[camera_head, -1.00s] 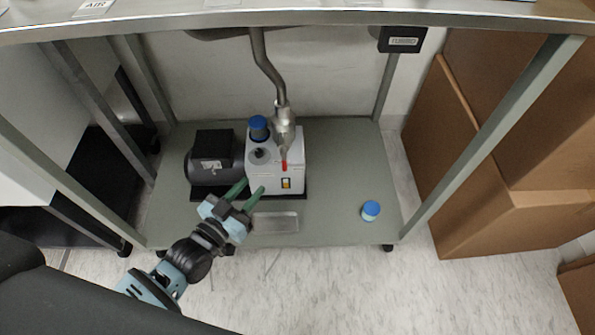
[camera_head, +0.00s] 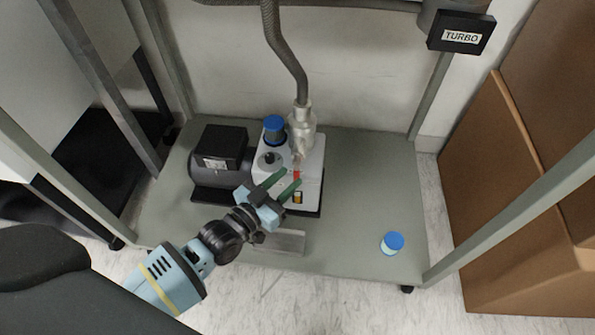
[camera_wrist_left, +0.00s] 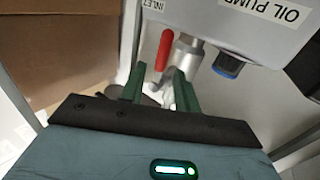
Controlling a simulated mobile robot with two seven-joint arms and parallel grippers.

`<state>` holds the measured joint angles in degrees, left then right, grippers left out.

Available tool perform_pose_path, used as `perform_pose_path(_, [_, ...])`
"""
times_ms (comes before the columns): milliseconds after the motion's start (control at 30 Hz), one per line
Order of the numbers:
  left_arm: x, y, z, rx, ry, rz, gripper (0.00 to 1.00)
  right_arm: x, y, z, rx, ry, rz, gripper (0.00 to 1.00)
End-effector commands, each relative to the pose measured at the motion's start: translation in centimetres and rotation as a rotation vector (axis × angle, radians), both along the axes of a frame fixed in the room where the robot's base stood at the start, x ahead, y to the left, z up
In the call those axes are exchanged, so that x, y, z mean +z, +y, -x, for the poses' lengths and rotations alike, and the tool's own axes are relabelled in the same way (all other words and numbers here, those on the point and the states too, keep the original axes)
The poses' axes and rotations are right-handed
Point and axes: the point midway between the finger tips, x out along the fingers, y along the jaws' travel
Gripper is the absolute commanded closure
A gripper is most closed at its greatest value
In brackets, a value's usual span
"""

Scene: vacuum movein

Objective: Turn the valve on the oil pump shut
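The oil pump (camera_head: 310,165) is a white box with a black motor (camera_head: 222,148) at its left, on the lower shelf. Its valve has a red handle (camera_head: 297,175) below a metal fitting; the handle also shows in the left wrist view (camera_wrist_left: 164,50), by an "INLET" label. My left gripper (camera_head: 286,180) is open, its green fingers apart at the pump's front. In the left wrist view the red handle's lower end lies between the two fingertips (camera_wrist_left: 157,75), with no clear contact. In the head view the fingers partly cover the pump's front. My right gripper is out of view.
A metal pipe (camera_head: 285,55) comes down to the fitting. A blue-capped jar (camera_head: 392,243) stands at the shelf's right. A "TURBO" box (camera_head: 461,33) hangs above. Cardboard boxes (camera_head: 510,200) stand at the right.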

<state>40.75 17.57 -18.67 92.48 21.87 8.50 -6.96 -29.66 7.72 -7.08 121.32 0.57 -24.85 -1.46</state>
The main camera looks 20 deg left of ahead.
Motion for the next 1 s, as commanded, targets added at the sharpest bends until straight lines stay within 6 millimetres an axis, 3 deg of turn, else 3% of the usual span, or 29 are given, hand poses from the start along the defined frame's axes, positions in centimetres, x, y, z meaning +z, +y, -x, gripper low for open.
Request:
perform_pose_path(300, [-0.2, -1.2, -3.5, 0.000, 0.002, 0.002, 0.68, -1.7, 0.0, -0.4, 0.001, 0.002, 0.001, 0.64])
perform_pose_path(633, [0.0, -1.3, -3.9, 0.000, 0.001, 0.001, 0.68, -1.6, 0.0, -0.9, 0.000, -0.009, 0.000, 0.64])
perform_pose_path(900, [0.0, -1.3, -3.9, 0.000, 0.001, 0.001, 1.00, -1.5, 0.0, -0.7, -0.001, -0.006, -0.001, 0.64])
perform_pose_path(1000, [0.0, -1.3, -3.9, 0.000, 0.001, 0.001, 1.00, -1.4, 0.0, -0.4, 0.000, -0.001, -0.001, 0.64])
